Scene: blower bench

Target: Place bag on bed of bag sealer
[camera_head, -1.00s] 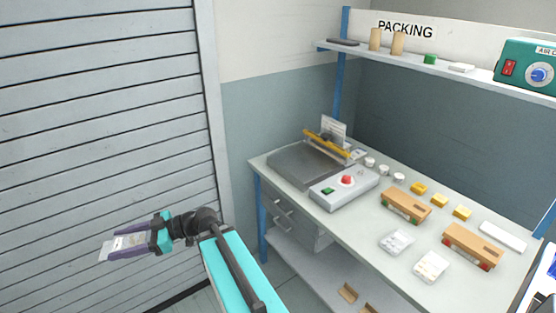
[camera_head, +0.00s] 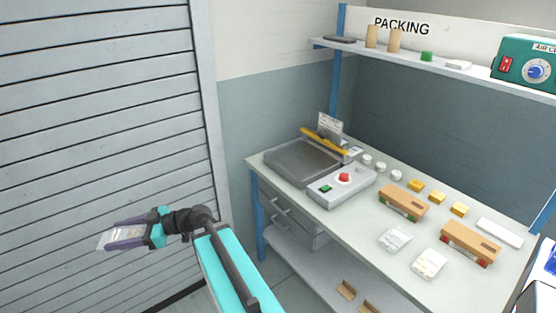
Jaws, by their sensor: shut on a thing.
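My gripper (camera_head: 124,235) is at the lower left, in front of the grey slatted shutter and well to the left of the bench. Its purple fingers are shut on a small clear bag (camera_head: 108,240) with pale contents, whose end sticks out past the fingertips. The bag sealer stands at the back left of the bench. It has a flat grey bed (camera_head: 303,160), a yellow bar (camera_head: 324,141) behind it and a control box (camera_head: 341,186) with a green and a red button. The bed looks empty.
A shelf (camera_head: 440,69) labelled PACKING hangs above with a teal box (camera_head: 527,63). A lower shelf (camera_head: 310,275) holds small brown pieces.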

